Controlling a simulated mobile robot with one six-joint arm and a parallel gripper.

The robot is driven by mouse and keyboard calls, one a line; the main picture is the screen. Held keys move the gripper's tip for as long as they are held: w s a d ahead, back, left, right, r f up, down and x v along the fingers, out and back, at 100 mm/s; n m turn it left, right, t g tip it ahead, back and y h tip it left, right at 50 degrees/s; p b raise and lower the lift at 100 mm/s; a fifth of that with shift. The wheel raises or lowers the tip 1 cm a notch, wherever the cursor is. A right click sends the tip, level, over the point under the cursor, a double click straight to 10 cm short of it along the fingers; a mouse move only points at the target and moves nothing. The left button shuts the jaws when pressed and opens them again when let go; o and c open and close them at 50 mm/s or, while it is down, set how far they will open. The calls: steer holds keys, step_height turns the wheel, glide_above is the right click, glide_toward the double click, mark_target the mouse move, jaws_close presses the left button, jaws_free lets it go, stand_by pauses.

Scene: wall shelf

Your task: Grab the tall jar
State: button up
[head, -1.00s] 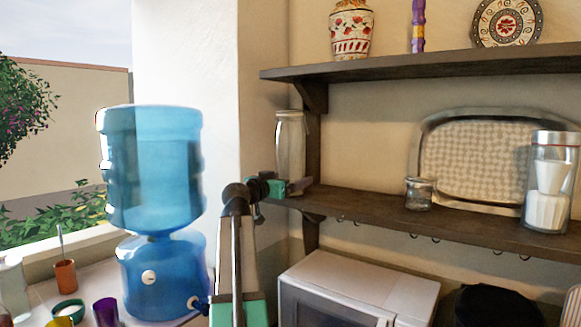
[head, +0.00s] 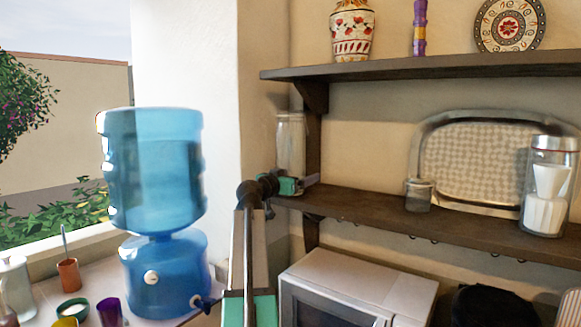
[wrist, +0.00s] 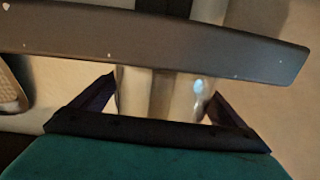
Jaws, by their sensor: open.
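A tall clear glass jar (head: 291,140) stands upright at the left end of the lower shelf (head: 400,212). My gripper (head: 304,183) is at the jar's lower part and hides its base in the head view. In the wrist view, my gripper (wrist: 162,88) is open, with one dark finger on each side of the jar (wrist: 160,100). The jar shows between the fingers, partly covered by a dark board across the view. I cannot tell whether either finger touches the glass.
The upper shelf (head: 400,70) is overhead. A microwave (head: 350,285) is below; a blue water dispenser (head: 155,180) stands left.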

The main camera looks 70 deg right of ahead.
steer(key=c, duration=1.9)
steer(key=shift+r, duration=0.1)
steer(key=shift+c, duration=0.9)
steer(key=shift+w+r, duration=0.1)
steer(key=shift+r, duration=0.15)
